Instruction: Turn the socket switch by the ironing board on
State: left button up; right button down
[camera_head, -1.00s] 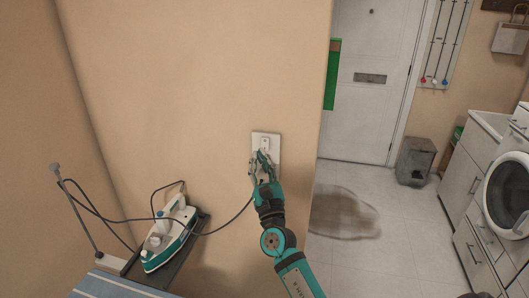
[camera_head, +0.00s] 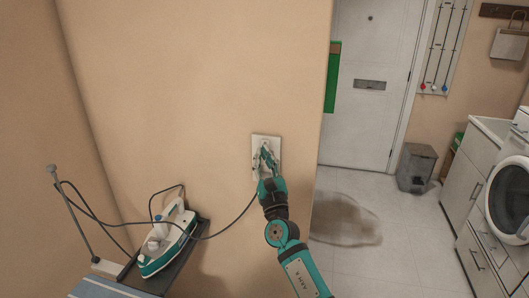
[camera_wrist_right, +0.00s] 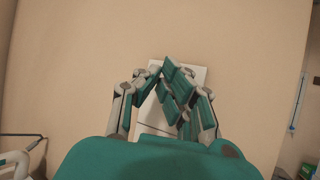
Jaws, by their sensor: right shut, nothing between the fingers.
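The white socket plate (camera_head: 259,139) is on the beige wall, to the right of the ironing board (camera_head: 104,286). In the right wrist view the plate (camera_wrist_right: 199,74) shows behind the fingers. My right gripper (camera_head: 266,151) is shut and empty, with its fingertips in front of the plate. I cannot tell whether they touch it. The switch is hidden behind the fingers, so its position cannot be seen. My left gripper is not in view.
An iron (camera_head: 168,240) rests at the board's end, its dark cord running right towards the socket. The wall ends right of the socket. Beyond are a dirty patch (camera_head: 345,219), a grey bin (camera_head: 416,167), a white door (camera_head: 369,120) and a washing machine (camera_head: 508,197).

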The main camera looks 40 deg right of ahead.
jog(key=shift+d, duration=0.1)
dwell(0.8)
jog(key=shift+w+d+b, duration=0.25)
jog(key=shift+b, duration=0.1)
jog(key=shift+w+d, duration=0.2)
jog(key=shift+d, duration=0.05)
dwell(0.8)
jog(key=shift+a, duration=0.1)
jog(key=shift+s+a, duration=0.55)
jog(key=s+a+p, duration=0.1)
jog(key=a, duration=0.1)
jog(key=s+a+p, duration=0.1)
jog(key=s, duration=0.1)
jog(key=shift+s+a+r, duration=0.1)
jog(key=shift+a+r, duration=0.25)
